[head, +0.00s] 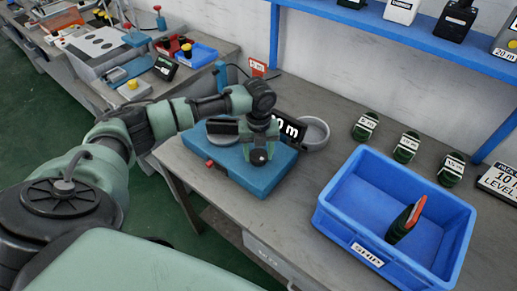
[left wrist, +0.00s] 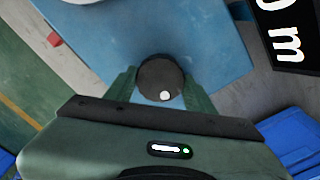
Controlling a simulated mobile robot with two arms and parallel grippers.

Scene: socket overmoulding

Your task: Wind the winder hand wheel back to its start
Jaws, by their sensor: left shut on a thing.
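The winder is a blue box (head: 262,180) on the grey bench. A dark round hand wheel (left wrist: 158,73) with a white dot near its lower edge sits above the blue surface in the left wrist view. My left gripper (left wrist: 160,88) is shut on it, with one green finger on each side. In the head view my left gripper (head: 260,152) reaches down over the blue box and hides most of the hand wheel. A black display (head: 292,128) behind the gripper is partly hidden; "0 m" is legible. My right gripper is not in view.
A blue bin (head: 335,215) holding a dark green and orange item (head: 405,222) stands at the right. A grey round dish (head: 314,133) is beside the winder. Several green-black labelled pieces (head: 365,126) lie behind the bin. A blue shelf (head: 400,30) runs above the bench.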

